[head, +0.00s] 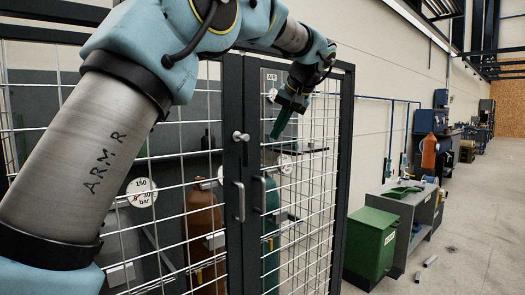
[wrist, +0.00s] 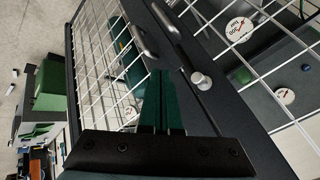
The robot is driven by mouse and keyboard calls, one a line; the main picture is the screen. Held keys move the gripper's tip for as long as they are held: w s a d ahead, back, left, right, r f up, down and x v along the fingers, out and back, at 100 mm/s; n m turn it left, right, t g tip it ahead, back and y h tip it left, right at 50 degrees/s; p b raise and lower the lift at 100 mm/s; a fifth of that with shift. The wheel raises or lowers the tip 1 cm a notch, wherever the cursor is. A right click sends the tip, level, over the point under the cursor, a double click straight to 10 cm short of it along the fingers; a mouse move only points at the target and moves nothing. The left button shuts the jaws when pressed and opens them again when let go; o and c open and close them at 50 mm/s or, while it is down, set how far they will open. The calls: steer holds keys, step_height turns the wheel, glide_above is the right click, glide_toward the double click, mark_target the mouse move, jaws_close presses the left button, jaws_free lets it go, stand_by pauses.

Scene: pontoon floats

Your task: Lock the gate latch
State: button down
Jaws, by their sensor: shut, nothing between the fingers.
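The gate is a pair of dark-framed white mesh doors on a cage; the right door frame (head: 344,130) shows in the head view. A pale round latch knob (head: 240,136) sits where the two door frames meet, above two bar handles (head: 239,201). The knob also shows in the wrist view (wrist: 201,80), right of my fingertips. My gripper (head: 275,136) has green fingers and is in front of the right door, right of the knob and apart from it. In the wrist view its fingers (wrist: 163,74) are together and empty. The latch's inner workings are hidden.
A green bin (head: 371,243) and a grey bench (head: 400,205) stand right of the cage. The floor (head: 460,240) further right is mostly clear, with small loose pieces.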

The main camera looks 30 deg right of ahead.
steer(key=shift+s+d+r, duration=0.15)
steer(key=shift+d+r, duration=0.2)
steer(key=shift+d, duration=0.2)
steer(key=w+a+f+p, duration=0.3)
steer(key=w+f, duration=0.5)
steer(key=shift+w+a+p, duration=0.25)
steer(key=shift+w+p, duration=0.1)
steer(key=shift+w, duration=0.05)
